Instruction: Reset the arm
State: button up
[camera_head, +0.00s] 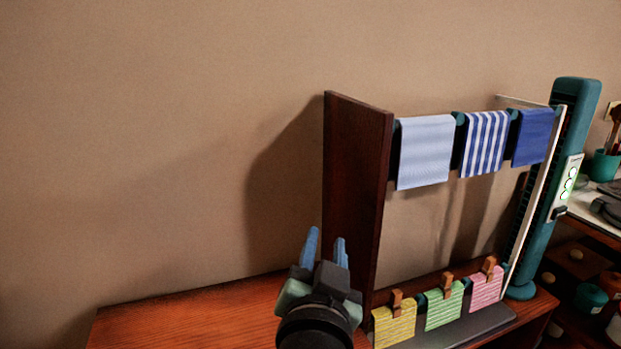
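My gripper (326,246) is at the bottom middle, in front of the dark wood upright panel and above the reddish wood surface. Its two blue fingers point up and stand apart, with a gap between them. Nothing shows between the fingers. My black wrist hides part of the surface below it.
A dark wood upright panel (352,180) stands just behind and right of my gripper. Several cloths hang from a rail, among them a striped cloth (484,143). Below are pegged cloths, one yellow (394,325). A teal column (566,150) stands at right. The wooden surface (190,318) at left is bare.

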jog(key=s+r+n+t+p, duration=0.2)
jog(key=s+r+t+p, duration=0.1)
jog(key=r, duration=1.1)
jog(key=s+a+r+n+t+y+p, duration=0.1)
jog(key=s+r+p, duration=0.4)
jog(key=r, duration=1)
jog(key=s+a+r+n+t+p, duration=0.1)
jog(key=s+r+t+p, duration=0.4)
jog(key=r, duration=0.9)
jog(key=shift+s+r+n+t+y, duration=0.25)
jog(key=shift+s+n+t+y, duration=0.2)
jog(key=shift+s+n, duration=0.5)
